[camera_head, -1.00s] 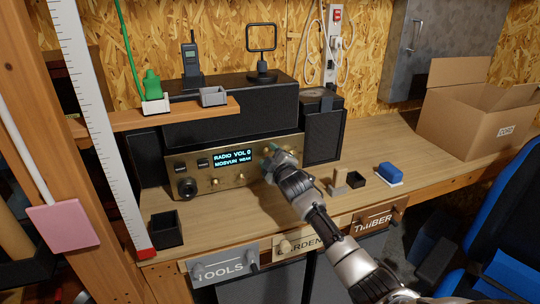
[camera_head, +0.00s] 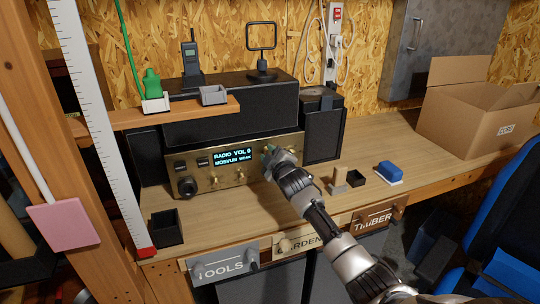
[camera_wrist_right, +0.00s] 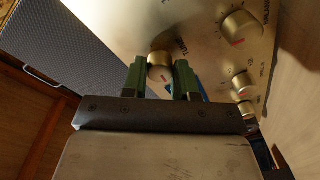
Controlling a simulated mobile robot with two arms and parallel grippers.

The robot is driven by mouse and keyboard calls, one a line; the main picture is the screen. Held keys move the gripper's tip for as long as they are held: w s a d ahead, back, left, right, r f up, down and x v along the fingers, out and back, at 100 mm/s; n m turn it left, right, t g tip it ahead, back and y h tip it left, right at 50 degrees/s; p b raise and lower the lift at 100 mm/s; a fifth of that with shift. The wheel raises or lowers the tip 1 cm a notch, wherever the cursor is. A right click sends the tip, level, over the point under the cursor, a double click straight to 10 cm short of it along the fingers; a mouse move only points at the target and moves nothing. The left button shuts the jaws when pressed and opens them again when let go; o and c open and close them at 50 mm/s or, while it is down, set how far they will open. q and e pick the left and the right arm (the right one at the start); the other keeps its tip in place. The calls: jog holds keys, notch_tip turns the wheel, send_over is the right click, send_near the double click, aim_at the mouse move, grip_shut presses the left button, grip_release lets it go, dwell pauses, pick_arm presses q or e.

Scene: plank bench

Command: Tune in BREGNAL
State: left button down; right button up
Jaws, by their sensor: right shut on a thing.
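The radio (camera_head: 205,182) stands on the bench with a brass front panel and a lit display (camera_head: 232,157) that reads "RADIO VOL 0" and "MOSVUN WEAK". My right gripper (camera_head: 270,157) is at the right part of the panel. In the right wrist view its green fingers (camera_wrist_right: 161,78) are on either side of a brass knob (camera_wrist_right: 160,64) with a red mark, shut on it. The lettering beside this knob begins "TUN". A larger knob (camera_wrist_right: 241,27) and smaller knobs (camera_wrist_right: 240,82) are to its right. My left gripper is not in view.
A dark speaker (camera_head: 322,130) stands right of the radio. A wooden block (camera_head: 340,180), a small black box (camera_head: 356,177) and a blue brush (camera_head: 389,173) lie near my right arm. A cardboard box (camera_head: 465,115) is at the right.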

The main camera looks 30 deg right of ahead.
jog(key=m, duration=1.1)
jog(key=shift+f+m+h+p, duration=0.1)
jog(key=shift+m+h+p, duration=0.2)
jog(key=shift+m+p, duration=0.1)
dwell(0.4)
jog(key=o, duration=0.9)
jog(key=b+v, duration=0.1)
jog(key=v, duration=1)
jog(key=shift+f+b, duration=0.15)
jog(key=shift+b, duration=0.15)
